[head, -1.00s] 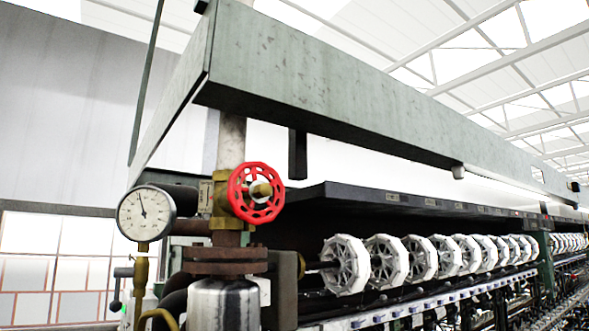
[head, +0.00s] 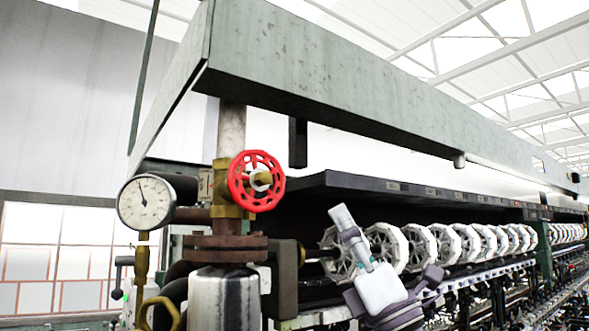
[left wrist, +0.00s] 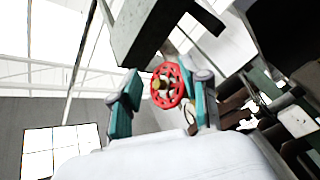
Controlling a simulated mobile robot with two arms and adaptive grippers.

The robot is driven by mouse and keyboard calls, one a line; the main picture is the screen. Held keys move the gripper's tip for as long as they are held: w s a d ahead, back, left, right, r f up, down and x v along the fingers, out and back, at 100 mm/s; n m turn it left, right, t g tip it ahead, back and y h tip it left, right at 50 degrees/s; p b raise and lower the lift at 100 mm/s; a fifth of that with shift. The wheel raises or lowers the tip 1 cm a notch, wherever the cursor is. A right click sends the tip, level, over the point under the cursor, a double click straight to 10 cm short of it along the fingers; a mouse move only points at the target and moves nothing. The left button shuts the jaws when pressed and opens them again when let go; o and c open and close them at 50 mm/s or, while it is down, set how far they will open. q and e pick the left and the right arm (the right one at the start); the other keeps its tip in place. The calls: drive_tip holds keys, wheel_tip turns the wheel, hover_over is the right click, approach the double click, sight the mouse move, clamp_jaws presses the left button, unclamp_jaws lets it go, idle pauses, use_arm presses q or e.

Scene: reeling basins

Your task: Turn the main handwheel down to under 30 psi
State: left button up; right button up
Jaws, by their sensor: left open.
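The red main handwheel (head: 256,181) sits on a brass valve on the upright pipe, left of centre in the head view. Left of it is a round white pressure gauge (head: 145,203); its dark needle points up and slightly left, and its numbers are too small to read. My left gripper (head: 349,231) is to the right of the handwheel and lower in the picture, apart from it. In the left wrist view the handwheel (left wrist: 167,85) shows between the two teal fingers of my open, empty gripper (left wrist: 165,98), beyond their tips. My right gripper is out of view.
A grey-green beam (head: 330,85) runs overhead above the valve. A dark shelf (head: 400,188) and a row of white reels (head: 418,247) extend to the right behind my gripper. A flanged metal cylinder (head: 224,300) stands below the valve.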

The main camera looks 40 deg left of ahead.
sight(267, 178)
use_arm(q)
drive_tip(key=s+a+r+n+t+h, duration=0.1)
drive_tip(key=s+a+r+n+h, duration=0.35)
drive_tip(key=s+r+h, duration=0.55)
drive_tip(key=shift+h, duration=0.9)
drive_tip(key=w+a, duration=0.1)
drive_tip(key=w+a+f, duration=0.1)
drive_tip(key=w+a, duration=0.1)
drive_tip(key=w+a+f, duration=0.1)
drive_tip(key=a, duration=0.1)
drive_tip(key=shift+w+a, duration=0.1)
drive_tip(key=shift+w, duration=0.1)
drive_tip(key=shift+w+a+r, duration=0.1)
drive_tip(key=shift+a, duration=0.5)
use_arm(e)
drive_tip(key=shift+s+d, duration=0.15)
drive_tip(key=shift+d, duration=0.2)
use_arm(q)
drive_tip(key=shift+d, duration=0.1)
